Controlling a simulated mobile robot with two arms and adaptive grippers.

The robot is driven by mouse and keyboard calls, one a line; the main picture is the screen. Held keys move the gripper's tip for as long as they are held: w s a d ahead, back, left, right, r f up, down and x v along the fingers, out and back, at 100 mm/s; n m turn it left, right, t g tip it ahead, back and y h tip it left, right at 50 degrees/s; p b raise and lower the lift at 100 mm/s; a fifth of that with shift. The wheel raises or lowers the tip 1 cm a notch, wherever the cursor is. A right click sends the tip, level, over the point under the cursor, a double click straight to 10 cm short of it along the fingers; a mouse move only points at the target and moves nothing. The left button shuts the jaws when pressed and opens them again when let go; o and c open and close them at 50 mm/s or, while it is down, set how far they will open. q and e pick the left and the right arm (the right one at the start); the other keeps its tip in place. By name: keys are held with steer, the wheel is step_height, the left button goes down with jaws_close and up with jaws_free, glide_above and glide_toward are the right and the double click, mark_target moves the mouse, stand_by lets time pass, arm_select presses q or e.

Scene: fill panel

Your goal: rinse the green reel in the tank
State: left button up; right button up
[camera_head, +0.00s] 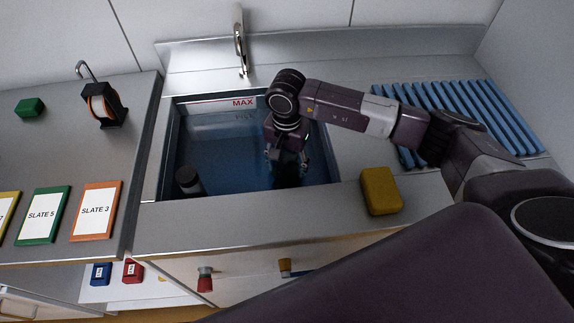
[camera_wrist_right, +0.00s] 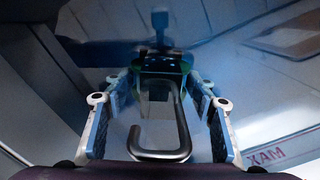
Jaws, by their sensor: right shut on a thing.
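The tank (camera_head: 205,108) is a rectangular basin set in the steel counter, with bluish water and a MAX line on its back wall. My right gripper (camera_head: 289,160) reaches down into the tank's right half. In the right wrist view my right gripper (camera_wrist_right: 160,110) is shut on the green reel (camera_wrist_right: 166,65), a dark holder with a green edge and a grey hook-shaped handle. In the head view the reel (camera_head: 288,178) shows only as a dark shape under the gripper, seemingly in the water. My left gripper is out of view.
A dark cylinder (camera_head: 188,180) stands in the tank's front left corner. A tap (camera_head: 240,40) is behind. An orange reel (camera_head: 101,105) and a green block (camera_head: 30,107) sit left, beside labelled slates (camera_head: 95,211). A yellow sponge (camera_head: 381,191) and blue rack (camera_head: 470,112) are right.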

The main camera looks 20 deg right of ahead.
mark_target(287, 160)
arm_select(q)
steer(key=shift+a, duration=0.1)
arm_select(e)
steer(key=shift+r, duration=0.1)
step_height(287, 160, up, 4)
steer(key=p, duration=0.2)
steer(key=shift+r+p, duration=0.25)
steer(key=shift+p, duration=0.1)
arm_select(q)
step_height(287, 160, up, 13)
steer(key=p, duration=1)
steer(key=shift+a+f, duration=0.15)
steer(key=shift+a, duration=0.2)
arm_select(e)
step_height(287, 160, up, 21)
steer(key=shift+r, duration=0.2)
